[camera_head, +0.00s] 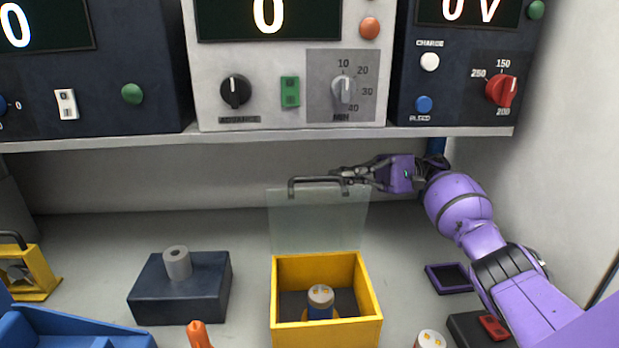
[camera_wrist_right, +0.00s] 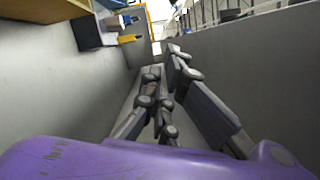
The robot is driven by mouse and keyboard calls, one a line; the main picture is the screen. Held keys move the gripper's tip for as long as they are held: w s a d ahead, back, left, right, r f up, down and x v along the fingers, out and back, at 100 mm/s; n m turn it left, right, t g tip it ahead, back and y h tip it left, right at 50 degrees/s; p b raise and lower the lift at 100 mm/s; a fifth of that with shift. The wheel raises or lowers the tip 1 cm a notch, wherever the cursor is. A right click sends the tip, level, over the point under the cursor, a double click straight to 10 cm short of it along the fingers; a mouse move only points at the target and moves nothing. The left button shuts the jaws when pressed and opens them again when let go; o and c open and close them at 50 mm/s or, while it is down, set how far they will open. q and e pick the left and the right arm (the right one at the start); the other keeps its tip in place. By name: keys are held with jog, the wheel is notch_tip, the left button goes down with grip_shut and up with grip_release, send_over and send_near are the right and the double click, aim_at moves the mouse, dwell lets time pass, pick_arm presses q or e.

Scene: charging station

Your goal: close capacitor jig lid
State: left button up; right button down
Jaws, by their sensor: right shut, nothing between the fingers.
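The yellow capacitor jig (camera_head: 326,328) is an open-topped box at the front middle of the bench in the head view. A capacitor (camera_head: 320,298) stands upright inside it. The jig's clear lid (camera_head: 318,225) stands up at the box's back edge, open, with a dark bar handle (camera_head: 312,180) along its top. My right gripper (camera_head: 345,176) is shut and empty, at the handle's right end; I cannot tell whether it touches. Its dark fingers also show in the right wrist view (camera_wrist_right: 163,78). My left gripper is not in view.
A navy block (camera_head: 180,298) with a grey cylinder stands left of the jig. A blue bin (camera_head: 75,330) is at the front left, and another capacitor (camera_head: 430,340) is at the front right. The instrument shelf (camera_head: 290,135) hangs above my right gripper.

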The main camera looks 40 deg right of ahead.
aim_at(315, 179)
jog(key=shift+s+a+r+p, duration=0.15)
jog(key=shift+a+r+p, duration=0.25)
jog(key=shift+a+p, duration=0.75)
jog(key=shift+s+a+r+p, duration=0.1)
jog(key=shift+a+r+p, duration=0.3)
jog(key=shift+a, duration=1.45)
jog(key=shift+s+a+r+p, duration=0.15)
jog(key=shift+a+r+p, duration=0.25)
jog(key=shift+a+p, duration=0.75)
jog(key=shift+a+b, duration=0.4)
